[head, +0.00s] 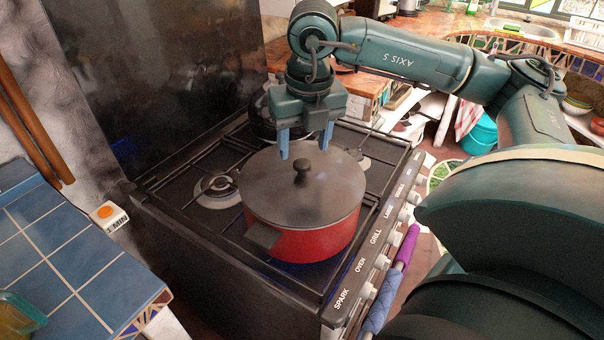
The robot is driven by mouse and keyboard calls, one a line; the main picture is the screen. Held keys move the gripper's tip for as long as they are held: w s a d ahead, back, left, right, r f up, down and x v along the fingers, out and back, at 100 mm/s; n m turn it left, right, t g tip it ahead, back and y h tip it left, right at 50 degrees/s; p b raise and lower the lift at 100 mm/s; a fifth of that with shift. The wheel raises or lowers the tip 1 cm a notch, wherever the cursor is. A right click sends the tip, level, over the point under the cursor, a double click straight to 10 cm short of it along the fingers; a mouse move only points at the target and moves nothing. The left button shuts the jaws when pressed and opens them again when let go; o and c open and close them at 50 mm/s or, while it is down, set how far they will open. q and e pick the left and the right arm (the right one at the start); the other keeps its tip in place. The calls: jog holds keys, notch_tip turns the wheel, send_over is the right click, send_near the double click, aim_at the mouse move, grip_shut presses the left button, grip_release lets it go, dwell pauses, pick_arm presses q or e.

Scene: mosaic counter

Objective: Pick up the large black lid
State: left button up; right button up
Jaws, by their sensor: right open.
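The large black lid (325,196) lies flat on a red pot (302,243) on the stove, with a round black knob (302,172) at its middle. My right gripper (306,147) points down above the far part of the lid, its two blue fingers apart on either side of and above the knob. Nothing is between the fingers. Whether the fingertips are clear of the lid's surface is hard to judge, but they look apart from the knob. My left gripper is not in the picture.
The black stove (223,235) has bare grates around the pot, and a dark pot (262,120) stands behind my gripper. Knobs line its front edge. A blue tiled counter (50,260) is at left, with a timer (109,216) beside it.

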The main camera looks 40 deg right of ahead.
aim_at(302, 162)
jog(key=f, duration=0.2)
jog(key=w+f, duration=0.1)
jog(key=f, duration=0.1)
jog(key=shift+d, duration=0.15)
jog(key=shift+s, duration=0.1)
jog(key=shift+c, duration=0.3)
grip_shut()
